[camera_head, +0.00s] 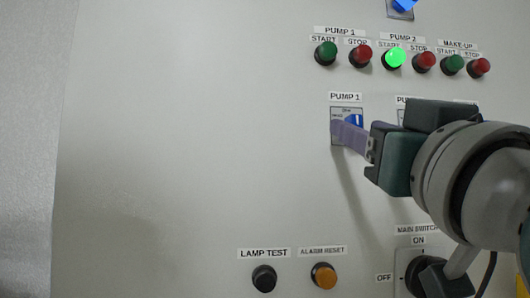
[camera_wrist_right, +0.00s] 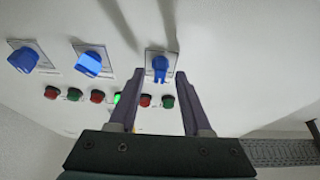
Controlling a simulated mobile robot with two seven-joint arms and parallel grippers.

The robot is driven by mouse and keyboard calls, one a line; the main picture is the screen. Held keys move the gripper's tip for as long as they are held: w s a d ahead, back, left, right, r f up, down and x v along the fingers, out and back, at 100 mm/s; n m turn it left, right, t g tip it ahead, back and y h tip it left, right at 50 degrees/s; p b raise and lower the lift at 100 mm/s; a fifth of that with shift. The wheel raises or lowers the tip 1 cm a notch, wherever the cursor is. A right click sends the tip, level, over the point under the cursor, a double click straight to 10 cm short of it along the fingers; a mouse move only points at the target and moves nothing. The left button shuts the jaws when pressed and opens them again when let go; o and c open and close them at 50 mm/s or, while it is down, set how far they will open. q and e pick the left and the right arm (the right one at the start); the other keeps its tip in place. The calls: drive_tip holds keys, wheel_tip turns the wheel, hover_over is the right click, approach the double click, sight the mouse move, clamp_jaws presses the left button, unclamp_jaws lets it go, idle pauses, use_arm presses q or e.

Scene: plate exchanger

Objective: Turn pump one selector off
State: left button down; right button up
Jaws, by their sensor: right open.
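The pump one selector is a blue knob (camera_head: 354,120) on a pale plate under the "PUMP 1" label in the head view. My right gripper (camera_head: 340,133) comes in from the right, and its purple fingers cover part of the knob and plate. In the right wrist view the blue knob (camera_wrist_right: 160,66) shows between the tips of my open right gripper (camera_wrist_right: 159,76), with a gap on each side. Whether the tips reach past the knob's face is hard to tell. The exact knob position is partly hidden in the head view. My left gripper is not in view.
A button row is above, with the pump 2 start button (camera_head: 395,57) lit green. The lamp test button (camera_head: 264,278), orange alarm reset button (camera_head: 323,275) and main switch (camera_head: 425,275) are below. Two other blue selectors (camera_wrist_right: 90,62) (camera_wrist_right: 24,58) are beside it. The left panel is bare.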

use_arm(q)
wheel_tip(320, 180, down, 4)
drive_tip(key=b, duration=0.3)
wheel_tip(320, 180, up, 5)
drive_tip(key=p, duration=0.4)
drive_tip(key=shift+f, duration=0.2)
use_arm(e)
drive_tip(key=v, duration=0.8)
drive_tip(key=shift+s, duration=0.2)
drive_tip(key=shift+f, duration=0.15)
wheel_tip(320, 180, down, 15)
drive_tip(key=s+d+n+g+p, duration=0.1)
drive_tip(key=s+g+p, duration=0.2)
drive_tip(key=g+p, duration=0.5)
use_arm(q)
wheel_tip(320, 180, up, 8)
drive_tip(key=shift+p, duration=0.3)
use_arm(e)
drive_tip(key=s+d+f+g, duration=0.4)
drive_tip(key=s+f+g, duration=0.6)
drive_tip(key=s, duration=0.4)
drive_tip(key=shift+n+g+h, duration=0.3)
drive_tip(key=shift+g, duration=0.1)
